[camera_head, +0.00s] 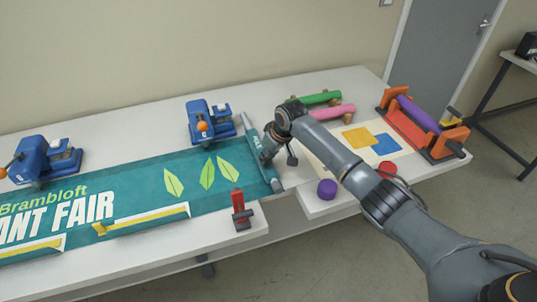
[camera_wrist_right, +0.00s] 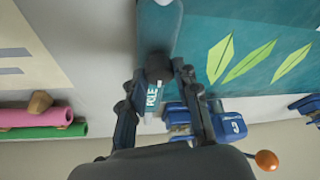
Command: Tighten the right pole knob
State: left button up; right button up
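The teal pole (camera_head: 262,150) lies along the right end of the teal banner (camera_head: 140,190). Its label shows in the wrist view on the pole (camera_wrist_right: 160,25) as white letters. My right gripper (camera_head: 267,155) reaches over the pole from the right. In the wrist view my right gripper's fingers (camera_wrist_right: 158,72) stand apart, one on each side of a dark rounded knob (camera_wrist_right: 158,66) on the pole. The fingertips are very close to the knob; I cannot tell whether they press on it. My left gripper is not in view.
Blue clamp devices (camera_head: 210,122) with orange knobs stand behind the banner. A red clamp (camera_head: 239,210) is at the front edge. Green (camera_head: 318,98) and pink (camera_head: 333,112) rolls, a purple knob (camera_head: 327,189) and an orange stand (camera_head: 420,130) are on the right.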

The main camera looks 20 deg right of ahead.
grip_shut()
jog(key=shift+r, duration=0.1)
